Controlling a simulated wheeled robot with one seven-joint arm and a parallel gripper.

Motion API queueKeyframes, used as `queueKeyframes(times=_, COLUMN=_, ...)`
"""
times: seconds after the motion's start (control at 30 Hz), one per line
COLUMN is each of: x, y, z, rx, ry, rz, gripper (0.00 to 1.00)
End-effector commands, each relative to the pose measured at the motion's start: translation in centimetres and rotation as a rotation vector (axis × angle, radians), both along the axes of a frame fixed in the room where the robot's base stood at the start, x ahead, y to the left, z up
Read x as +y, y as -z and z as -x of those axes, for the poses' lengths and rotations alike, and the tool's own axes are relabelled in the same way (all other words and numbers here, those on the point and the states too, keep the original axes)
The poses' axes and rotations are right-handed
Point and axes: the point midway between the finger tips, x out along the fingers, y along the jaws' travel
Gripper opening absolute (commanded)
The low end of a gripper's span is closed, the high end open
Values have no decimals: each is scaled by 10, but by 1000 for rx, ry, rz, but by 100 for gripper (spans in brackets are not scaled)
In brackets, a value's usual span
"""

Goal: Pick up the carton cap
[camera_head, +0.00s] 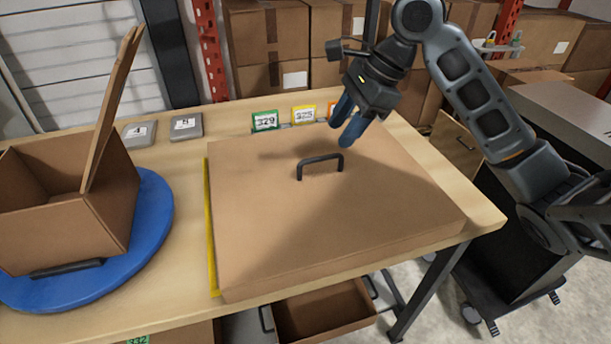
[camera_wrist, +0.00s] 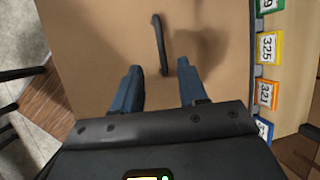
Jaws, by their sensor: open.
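The carton cap (camera_head: 290,225) is a large flat brown lid lying on the wooden table, with a dark arched handle (camera_head: 320,160) standing up from its top. My gripper (camera_head: 346,122) is open and empty above the far right part of the cap, behind and to the right of the handle. In the wrist view the cap (camera_wrist: 100,40) fills most of the picture. The handle (camera_wrist: 160,45) shows there beyond the fingertips of my gripper (camera_wrist: 158,78), roughly in line with the gap between them, and apart from both fingers.
An open brown box (camera_head: 70,225) with a raised flap stands on a blue round turntable (camera_head: 155,215) at left. Two grey numbered blocks (camera_head: 186,125) and several coloured number cards (camera_head: 265,121) line the table's back. A yellow strip (camera_head: 210,240) runs along the cap's left edge.

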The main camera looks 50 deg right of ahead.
Motion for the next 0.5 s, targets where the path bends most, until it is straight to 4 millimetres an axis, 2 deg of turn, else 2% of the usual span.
queueKeyframes(times=0.5, x=15, y=54, z=-26, rx=1, ry=0, rz=0, gripper=42)
